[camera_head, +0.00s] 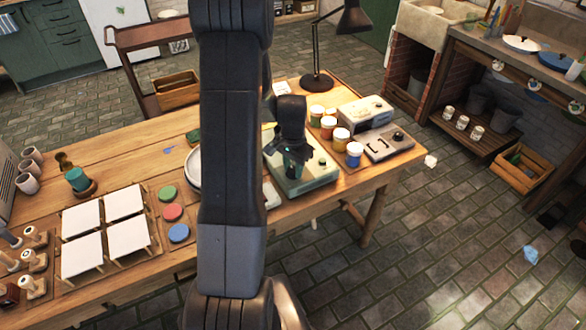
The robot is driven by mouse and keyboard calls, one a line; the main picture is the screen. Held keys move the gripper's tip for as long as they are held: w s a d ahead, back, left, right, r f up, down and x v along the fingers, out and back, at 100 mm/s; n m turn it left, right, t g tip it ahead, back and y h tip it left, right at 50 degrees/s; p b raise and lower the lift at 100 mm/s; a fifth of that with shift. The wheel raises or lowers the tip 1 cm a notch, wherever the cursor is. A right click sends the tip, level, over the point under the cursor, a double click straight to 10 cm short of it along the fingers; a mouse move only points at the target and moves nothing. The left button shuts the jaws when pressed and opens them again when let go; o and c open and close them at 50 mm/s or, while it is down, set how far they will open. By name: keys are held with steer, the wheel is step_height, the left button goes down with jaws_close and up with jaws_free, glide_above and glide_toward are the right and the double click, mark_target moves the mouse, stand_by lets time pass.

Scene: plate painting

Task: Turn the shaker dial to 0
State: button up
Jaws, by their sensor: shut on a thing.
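The likely shaker is a pale green box-shaped machine (306,180) on the right part of the wooden table. A small dark dial (322,161) shows on its right side; its setting is too small to read. My gripper (293,153) points down over the machine, left of the dial and apart from it. It is shut on a dark teal jar (296,169) standing on the machine's top. My fingers cover the jar's upper part. My arm hides the machine's left side and part of the table.
Several paint jars (341,137) stand close behind and right of the machine. A grey device with a knob (389,143) and a white box (366,112) are further right. A black lamp (317,82) stands behind. White tiles (103,230) and colored discs (172,212) lie left.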

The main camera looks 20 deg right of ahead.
mark_target(293, 169)
steer(key=n+b, duration=0.2)
steer(key=n, duration=0.2)
steer(key=shift+n, duration=0.3)
steer(key=n+b, duration=0.1)
steer(key=n, duration=0.2)
steer(key=shift+n, duration=0.3)
steer(key=n+b, duration=0.1)
steer(key=n, duration=0.3)
steer(key=shift+n+b, duration=0.5)
steer(key=shift+n, duration=1.3)
steer(key=shift+d+r, duration=0.1)
steer(key=o, duration=1)
step_height(293, 169, up, 14)
steer(key=shift+f, duration=0.1)
